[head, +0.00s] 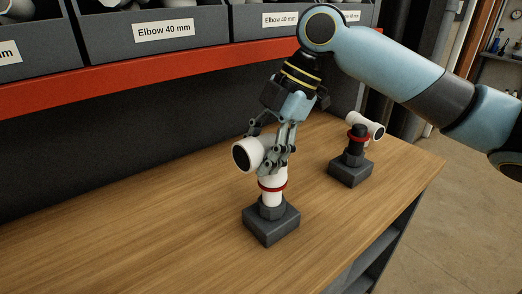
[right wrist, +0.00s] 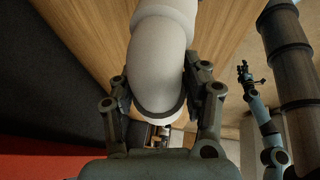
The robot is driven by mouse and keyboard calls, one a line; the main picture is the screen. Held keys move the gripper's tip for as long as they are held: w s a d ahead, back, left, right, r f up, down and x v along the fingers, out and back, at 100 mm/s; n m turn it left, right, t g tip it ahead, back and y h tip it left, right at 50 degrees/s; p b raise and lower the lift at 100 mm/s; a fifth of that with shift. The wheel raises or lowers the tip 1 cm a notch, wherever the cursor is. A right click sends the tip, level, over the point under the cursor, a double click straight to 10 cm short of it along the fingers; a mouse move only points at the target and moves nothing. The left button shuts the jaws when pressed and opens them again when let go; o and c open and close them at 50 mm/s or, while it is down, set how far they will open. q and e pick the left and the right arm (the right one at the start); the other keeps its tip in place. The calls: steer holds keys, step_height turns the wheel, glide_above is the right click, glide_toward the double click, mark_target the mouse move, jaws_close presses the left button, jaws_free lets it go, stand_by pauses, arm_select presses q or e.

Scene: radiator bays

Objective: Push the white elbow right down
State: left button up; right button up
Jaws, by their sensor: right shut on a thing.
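The white elbow (head: 244,155) sits above an upright white stub with a red ring (head: 271,186), on a dark grey base block (head: 271,224). Its open end points left in the head view. My right gripper (head: 273,160) is shut on the elbow from above. In the right wrist view the white elbow (right wrist: 160,65) lies between its two fingers (right wrist: 160,92). The fingers partly hide the joint, so I cannot tell whether the elbow touches the ring. My left gripper seems to show small in the right wrist view (right wrist: 249,76); its jaws are too small to judge.
A second base block (head: 350,171) stands behind right, with a dark upright part, a red ring and a white fitting (head: 375,127). Grey bins labelled Elbow 40 mm (head: 165,30) sit above a red shelf edge (head: 150,85). The wooden bench (head: 130,220) is clear at left.

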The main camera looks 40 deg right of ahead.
mark_target(273, 138)
steer(key=shift+f+b, duration=0.55)
steer(key=shift+f, duration=0.4)
steer(key=o, duration=1.4)
steer(key=v, duration=0.5)
steer(key=shift+s+d+r, duration=0.1)
steer(key=shift+d+r, duration=0.15)
steer(key=shift+r, duration=0.05)
steer(key=shift+v, duration=0.85)
steer(key=shift+a+r, duration=0.1)
steer(key=shift+a, duration=0.05)
